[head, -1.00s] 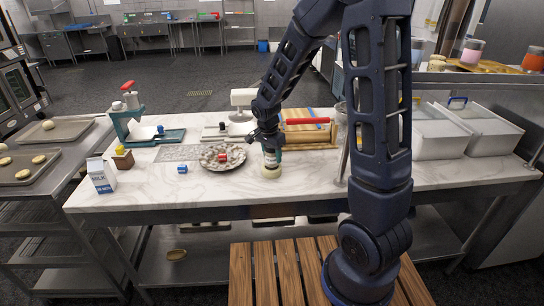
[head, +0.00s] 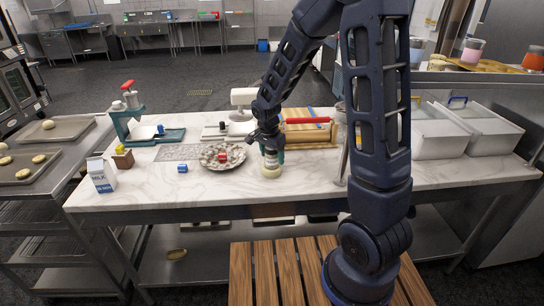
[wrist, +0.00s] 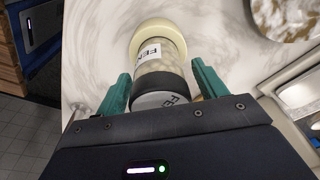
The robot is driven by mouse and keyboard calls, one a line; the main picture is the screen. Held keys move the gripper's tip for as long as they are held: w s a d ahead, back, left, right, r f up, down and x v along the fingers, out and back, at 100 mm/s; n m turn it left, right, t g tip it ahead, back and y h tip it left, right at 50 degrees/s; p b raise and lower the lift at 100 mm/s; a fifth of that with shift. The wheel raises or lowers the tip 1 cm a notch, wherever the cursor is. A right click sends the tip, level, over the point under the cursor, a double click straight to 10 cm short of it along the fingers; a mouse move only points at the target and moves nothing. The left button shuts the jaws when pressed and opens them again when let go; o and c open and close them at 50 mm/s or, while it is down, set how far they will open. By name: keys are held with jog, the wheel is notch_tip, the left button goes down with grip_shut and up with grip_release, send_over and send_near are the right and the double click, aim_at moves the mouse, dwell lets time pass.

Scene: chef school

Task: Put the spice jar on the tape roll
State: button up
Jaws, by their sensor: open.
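The spice jar (wrist: 162,72), clear with a dark lid and a white label, stands upright over the cream tape roll (wrist: 150,28) in the wrist view. Its base meets the roll; whether it rests on top or sits partly in the hole, I cannot tell. In the head view the jar (head: 271,161) and the roll (head: 270,172) are near the front of the marble table. My gripper (wrist: 160,72) is open, with its green fingers on either side of the jar and gaps visible beside it. The gripper (head: 272,154) is above the roll in the head view.
A round patterned plate (head: 222,156) with a red-and-white block is left of the jar. A milk carton (head: 101,175) and a small blue block (head: 183,169) are further left. A rolling pin (head: 308,121) lies behind. The marble in front of the roll is clear.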

jog(key=r, duration=0.3)
jog(key=s+r, duration=0.1)
jog(key=r, duration=0.3)
jog(key=a+r, duration=0.1)
jog(key=r, duration=0.3)
jog(key=shift+s+a+r, duration=0.1)
jog(key=shift+s+r, duration=0.05)
jog(key=shift+r, duration=0.1)
jog(key=shift+d+r, duration=0.35)
jog(key=s+d+r+n+t, duration=0.1)
jog(key=s+d+r+n, duration=0.2)
jog(key=s+d, duration=0.3)
jog(key=s+d+r+n+t, duration=0.1)
jog(key=s+d+r+n, duration=0.2)
jog(key=s+d, duration=0.4)
jog(key=s+d+r+n+t+y, duration=0.1)
jog(key=s+d+r+n, duration=0.2)
jog(key=s+d+r, duration=0.2)
jog(key=shift+s+d+r, duration=0.15)
jog(key=shift+s+d, duration=0.6)
jog(key=shift+d, duration=0.45)
